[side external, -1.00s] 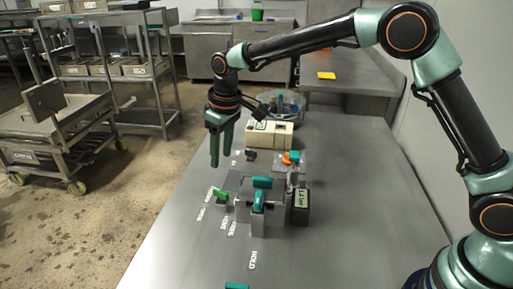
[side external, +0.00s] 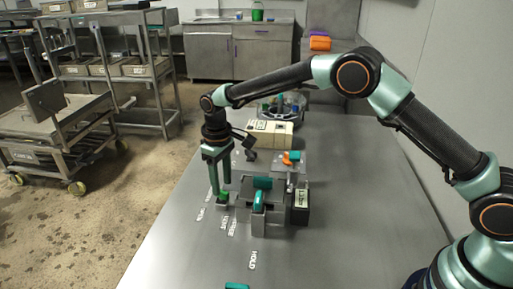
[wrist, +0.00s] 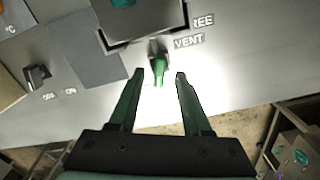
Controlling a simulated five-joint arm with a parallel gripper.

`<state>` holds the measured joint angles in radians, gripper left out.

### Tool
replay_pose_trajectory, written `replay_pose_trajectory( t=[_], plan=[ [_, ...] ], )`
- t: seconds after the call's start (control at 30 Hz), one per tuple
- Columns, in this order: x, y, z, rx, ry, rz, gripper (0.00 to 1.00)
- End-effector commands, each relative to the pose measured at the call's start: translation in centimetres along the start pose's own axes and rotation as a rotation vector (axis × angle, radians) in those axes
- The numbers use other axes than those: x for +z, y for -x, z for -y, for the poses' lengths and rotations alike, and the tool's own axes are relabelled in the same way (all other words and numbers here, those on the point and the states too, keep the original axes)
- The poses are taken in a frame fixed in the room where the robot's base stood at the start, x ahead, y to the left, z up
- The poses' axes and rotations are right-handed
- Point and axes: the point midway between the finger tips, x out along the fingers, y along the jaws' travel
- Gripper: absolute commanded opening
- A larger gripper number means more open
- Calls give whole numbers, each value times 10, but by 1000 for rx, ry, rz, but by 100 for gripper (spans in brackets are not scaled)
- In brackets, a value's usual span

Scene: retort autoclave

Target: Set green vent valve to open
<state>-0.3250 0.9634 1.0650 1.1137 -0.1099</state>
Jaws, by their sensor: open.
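The green vent valve handle (side external: 222,197) is a small bright green lever on the left side of a grey metal fixture (side external: 272,196). In the wrist view the handle (wrist: 159,68) sits beside the printed word VENT and points toward my gripper. My gripper (side external: 221,189) is open, pointing down at the handle from above. In the wrist view its two green fingertips (wrist: 160,75) lie on either side of the handle, with a gap on each side. Contact with the handle cannot be seen.
Teal handles (side external: 262,183) stand on the fixture, close to the right of my gripper. A black display box (side external: 300,207), an orange knob (side external: 288,157) and a beige box (side external: 270,135) are nearby. A black knob (wrist: 38,76) lies left in the wrist view. The table's front is mostly clear.

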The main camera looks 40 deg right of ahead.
Motion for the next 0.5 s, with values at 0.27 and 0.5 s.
replay_pose_trajectory(
  t=[0.27,0.5],
  plan=[
    [0,-26,0,0,0,0,49],
    [0,-28,0,0,0,-1,49]
  ],
)
